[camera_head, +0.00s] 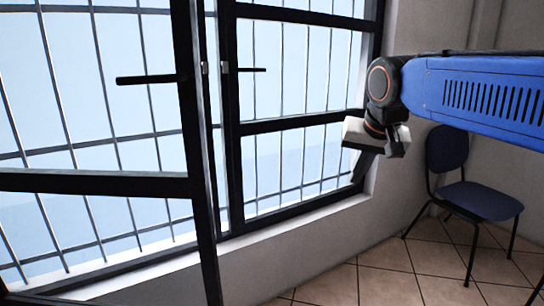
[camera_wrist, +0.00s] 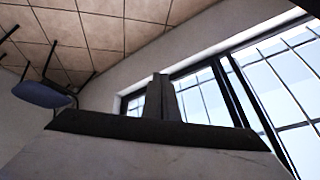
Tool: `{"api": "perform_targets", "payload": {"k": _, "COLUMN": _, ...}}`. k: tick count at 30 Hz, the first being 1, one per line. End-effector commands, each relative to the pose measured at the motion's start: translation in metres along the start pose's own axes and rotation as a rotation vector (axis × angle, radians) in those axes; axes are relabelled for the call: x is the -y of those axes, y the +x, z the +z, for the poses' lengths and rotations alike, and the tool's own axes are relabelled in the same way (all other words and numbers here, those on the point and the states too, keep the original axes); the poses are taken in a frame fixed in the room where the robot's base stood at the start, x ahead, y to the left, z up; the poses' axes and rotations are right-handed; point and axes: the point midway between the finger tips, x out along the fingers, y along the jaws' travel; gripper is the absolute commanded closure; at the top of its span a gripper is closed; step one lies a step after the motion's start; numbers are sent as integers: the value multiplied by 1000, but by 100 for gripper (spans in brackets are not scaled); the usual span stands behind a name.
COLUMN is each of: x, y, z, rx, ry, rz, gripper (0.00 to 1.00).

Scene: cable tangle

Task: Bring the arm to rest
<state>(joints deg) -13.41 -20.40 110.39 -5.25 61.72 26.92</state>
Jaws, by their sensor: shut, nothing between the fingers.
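My gripper (camera_head: 361,172) hangs at the end of my blue arm, in the right half of the head view. It is in front of the lower right part of the window and points down and away. In the wrist view, my gripper (camera_wrist: 160,80) shows as two dark fingers side by side, shut with nothing between them. It appears clear of the window and the chair. The arm reaches in from the right edge of the head view, roughly level.
A barred window with dark frames (camera_head: 290,127) fills the left and middle; its left casement (camera_head: 100,183) stands open into the room. A blue chair (camera_head: 480,200) stands at the right by the wall, also in the wrist view (camera_wrist: 42,94). The tiled floor (camera_head: 400,287) is clear in front.

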Motion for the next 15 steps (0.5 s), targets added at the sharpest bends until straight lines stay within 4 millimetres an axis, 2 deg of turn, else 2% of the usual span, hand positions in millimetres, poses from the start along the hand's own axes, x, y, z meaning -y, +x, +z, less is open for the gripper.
{"api": "perform_targets", "payload": {"k": 1, "x": -16, "y": 2, "z": 19, "rx": 4, "ry": -11, "rz": 5, "gripper": 100}}
{"api": "perform_targets", "payload": {"k": 6, "x": -61, "y": 16, "z": 83, "rx": 25, "ry": -71, "rz": 20, "gripper": 100}}
{"api": "perform_targets", "payload": {"k": 15, "x": -123, "y": 53, "z": 203, "rx": 62, "ry": -166, "rz": 36, "gripper": 100}}
